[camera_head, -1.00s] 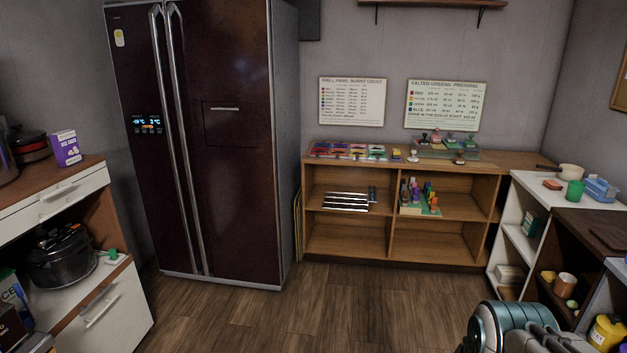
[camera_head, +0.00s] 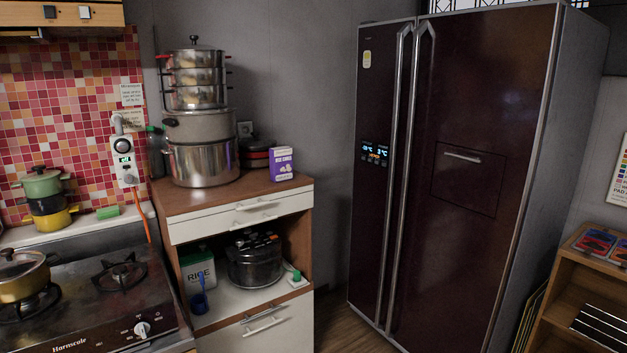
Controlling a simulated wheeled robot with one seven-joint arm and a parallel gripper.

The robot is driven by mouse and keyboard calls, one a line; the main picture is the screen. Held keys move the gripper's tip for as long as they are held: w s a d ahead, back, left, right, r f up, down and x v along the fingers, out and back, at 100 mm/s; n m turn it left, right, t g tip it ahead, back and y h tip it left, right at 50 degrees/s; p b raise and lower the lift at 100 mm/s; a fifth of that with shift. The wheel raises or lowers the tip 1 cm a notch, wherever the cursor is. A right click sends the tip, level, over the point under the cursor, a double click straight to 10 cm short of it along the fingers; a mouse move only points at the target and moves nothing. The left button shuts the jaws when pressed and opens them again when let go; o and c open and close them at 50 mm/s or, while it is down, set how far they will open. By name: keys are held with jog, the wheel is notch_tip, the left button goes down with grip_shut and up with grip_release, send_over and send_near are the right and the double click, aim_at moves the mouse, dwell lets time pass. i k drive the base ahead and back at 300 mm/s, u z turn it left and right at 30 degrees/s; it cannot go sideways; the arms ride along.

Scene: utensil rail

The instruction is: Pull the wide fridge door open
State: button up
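A dark maroon two-door fridge stands upright at the right of the view. Its wide door (camera_head: 470,110) is on the right side, with a small inset panel and a short bar on it. Its narrow door (camera_head: 375,205) is on the left, with a lit display. Both doors look shut. Two long metal handles run side by side along the seam; the wide door's handle (camera_head: 413,185) is the right one. My gripper is not in view.
A cabinet (camera_head: 240,225) with stacked pots and a purple box (camera_head: 281,164) on top stands left of the fridge. A gas stove (camera_head: 85,300) is at the front left. A wooden shelf (camera_head: 585,290) is at the right. A strip of bare floor (camera_head: 340,325) shows before the fridge.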

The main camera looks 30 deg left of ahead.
aim_at(482, 77)
jog(key=u, duration=0.85)
jog(key=i, duration=1.15)
jog(key=u, duration=0.6)
jog(key=i, duration=0.1)
jog(key=z, duration=1.15)
jog(key=k, duration=0.65)
jog(key=u, duration=0.7)
jog(key=i, duration=1.65)
jog(key=z, duration=0.55)
